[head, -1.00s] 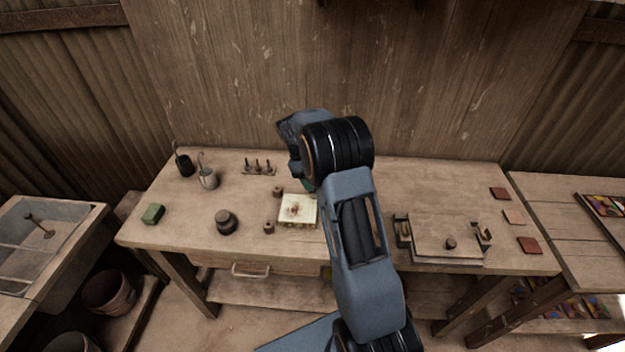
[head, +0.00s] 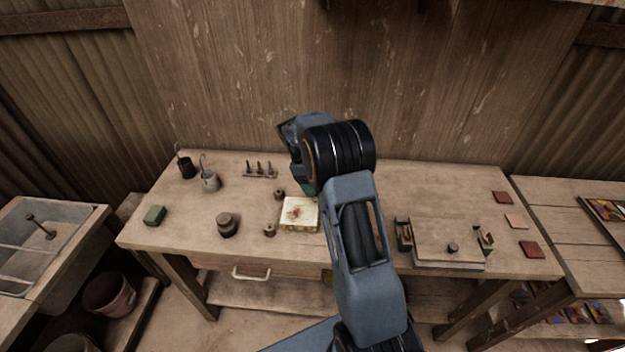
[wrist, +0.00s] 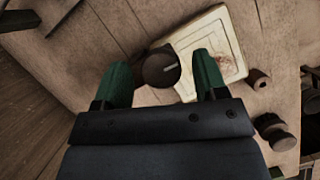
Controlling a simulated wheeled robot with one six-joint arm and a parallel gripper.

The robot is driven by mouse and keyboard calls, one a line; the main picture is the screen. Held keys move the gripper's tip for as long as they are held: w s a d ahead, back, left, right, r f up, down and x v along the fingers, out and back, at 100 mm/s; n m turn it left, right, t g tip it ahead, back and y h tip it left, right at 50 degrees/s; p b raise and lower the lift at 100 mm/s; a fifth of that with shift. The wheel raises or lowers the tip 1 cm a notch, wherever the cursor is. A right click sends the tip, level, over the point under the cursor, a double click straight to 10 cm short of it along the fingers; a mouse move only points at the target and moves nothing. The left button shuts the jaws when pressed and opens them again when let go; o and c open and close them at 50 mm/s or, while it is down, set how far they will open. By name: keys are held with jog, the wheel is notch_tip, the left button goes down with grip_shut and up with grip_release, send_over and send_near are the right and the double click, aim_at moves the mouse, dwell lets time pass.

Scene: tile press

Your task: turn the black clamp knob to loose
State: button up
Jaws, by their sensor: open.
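The black clamp knob (wrist: 160,68) shows in the wrist view as a round dark knob with a pale line on its top. It sits beside a cream square plate (wrist: 228,38). My gripper (wrist: 162,76) is open, with its two green fingers apart on either side of the knob in the picture. I cannot tell whether either finger touches it. In the head view the cream plate (head: 299,222) lies left of my arm.
A green block (head: 154,215), two cups and a small tool rack (head: 260,172) are further left and back. A wooden press (head: 448,252) stands right of my arm.

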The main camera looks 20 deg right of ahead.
jog(key=v, duration=1.3)
jog(key=shift+w+r+b, duration=0.15)
jog(key=shift+r+b, duration=0.2)
jog(key=shift+b, duration=0.1)
jog(key=shift+a, duration=0.1)
notch_tip(320, 180, down, 5)
jog(key=s+a+m+t, duration=0.1)
jog(key=s+a+m, duration=0.1)
jog(key=m, duration=0.1)
jog(key=s+a+r+m+t+y, duration=0.1)
jog(key=s+t, duration=0.1)
jog(key=s, duration=0.6)
jog(key=s+a+r+m+t+y, duration=0.1)
jog(key=s+a+r+m+t, duration=0.1)
jog(key=s, duration=0.6)
jog(key=s+a+r+m+t, duration=0.1)
jog(key=s+a+r+t, duration=0.1)
jog(key=s, duration=0.6)
jog(key=shift+s+a+r+m+t+y, duration=0.15)
jog(key=shift+s+r+m+t+y, duration=0.1)
jog(key=shift+s+m+t+y, duration=0.2)
